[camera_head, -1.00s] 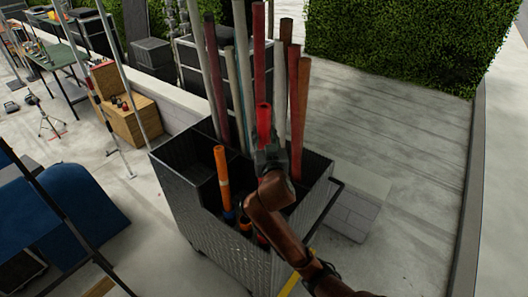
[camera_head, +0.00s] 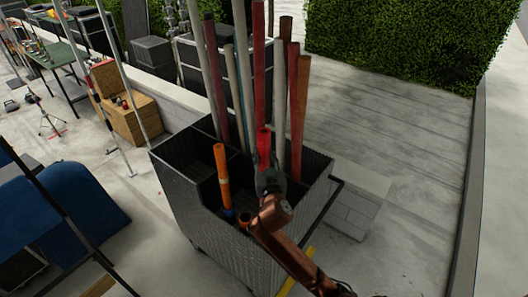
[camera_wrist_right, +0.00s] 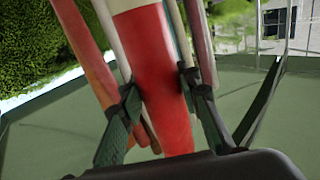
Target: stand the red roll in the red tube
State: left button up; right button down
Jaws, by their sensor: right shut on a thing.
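The red roll (camera_head: 264,145) is upright, slightly tilted, over the right part of the dark cart. My right gripper (camera_head: 268,172) is shut around it, below its top end. I cannot make out the red tube now; my right arm covers part of the cart's front row, where a tube with an orange rim (camera_head: 244,220) shows. My left gripper is not in view.
The dark cart (camera_head: 185,205) has several compartments. An orange roll (camera_head: 222,172) stands in a blue tube (camera_head: 229,213) left of my right arm. Several long poles, including a dark red pole (camera_head: 259,65), rise at the back, close to the held roll. A hedge (camera_head: 400,45) stands behind.

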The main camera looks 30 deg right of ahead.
jog(key=shift+f, duration=1.35)
notch_tip(320, 180, down, 15)
jog(key=b, duration=1.3)
jog(key=shift+f, duration=0.15)
dwell(0.5)
jog(key=shift+f+b, duration=0.35)
dwell(0.6)
jog(key=c, duration=1.4)
grip_release()
jog(key=shift+o, duration=0.2)
